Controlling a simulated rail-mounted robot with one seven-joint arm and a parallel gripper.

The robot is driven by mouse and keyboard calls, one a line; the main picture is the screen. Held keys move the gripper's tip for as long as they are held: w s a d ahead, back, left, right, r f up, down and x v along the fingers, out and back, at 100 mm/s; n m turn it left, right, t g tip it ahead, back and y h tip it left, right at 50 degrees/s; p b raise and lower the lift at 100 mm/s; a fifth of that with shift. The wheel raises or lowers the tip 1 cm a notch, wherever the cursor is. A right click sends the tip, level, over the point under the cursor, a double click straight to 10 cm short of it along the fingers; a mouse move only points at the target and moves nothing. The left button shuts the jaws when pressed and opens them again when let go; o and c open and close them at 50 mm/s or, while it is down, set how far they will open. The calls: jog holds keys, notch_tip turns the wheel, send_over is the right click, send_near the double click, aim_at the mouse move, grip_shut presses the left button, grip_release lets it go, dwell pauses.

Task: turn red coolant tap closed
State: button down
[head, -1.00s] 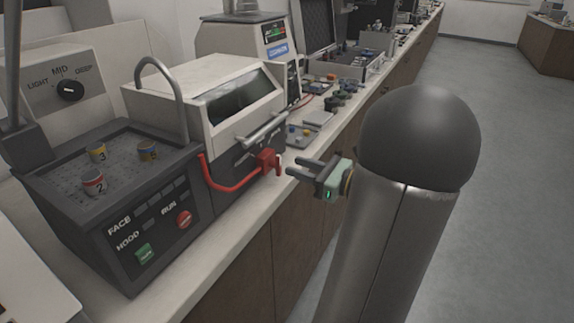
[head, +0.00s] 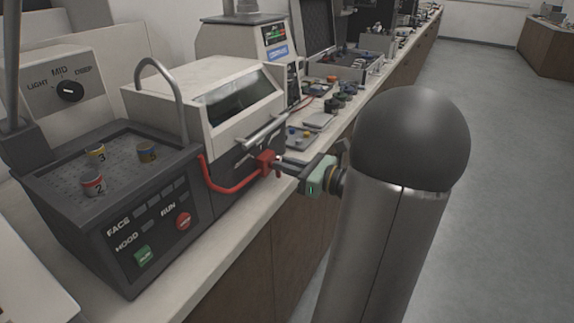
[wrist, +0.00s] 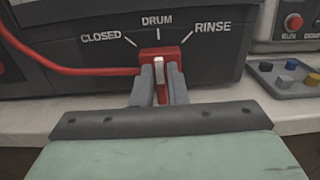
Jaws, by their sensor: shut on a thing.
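The red coolant tap (wrist: 164,52) is on the dark front of the machine, with a red hose (head: 228,187) running from it to the left. It also shows in the head view (head: 266,161). In the wrist view its white-marked lever points up at DRUM, between the CLOSED label (wrist: 101,38) at left and the RINSE label (wrist: 213,27) at right. My gripper (wrist: 160,78) is shut on the tap lever, one finger on each side; it also shows in the head view (head: 283,165). The fingers hide part of the lever.
A control box (head: 110,215) with numbered cups on top stands at left. A small tray with coloured knobs (wrist: 288,80) lies on the bench right of the tap. The bench edge runs below my gripper. The aisle floor (head: 510,150) at right is clear.

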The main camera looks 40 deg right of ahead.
jog(key=shift+f+n, duration=0.1)
jog(key=shift+n, duration=0.2)
jog(key=n+b, duration=0.5)
jog(key=shift+s+a+f, duration=0.15)
jog(key=shift+a+f, duration=0.15)
jog(key=shift+a, duration=0.05)
jog(key=n+b, duration=0.3)
jog(key=shift+a+b, duration=0.1)
jog(key=shift+b, duration=0.2)
jog(key=shift+s, duration=0.1)
jog(key=c, duration=1.5)
grip_release()
jog(key=shift+r, duration=0.1)
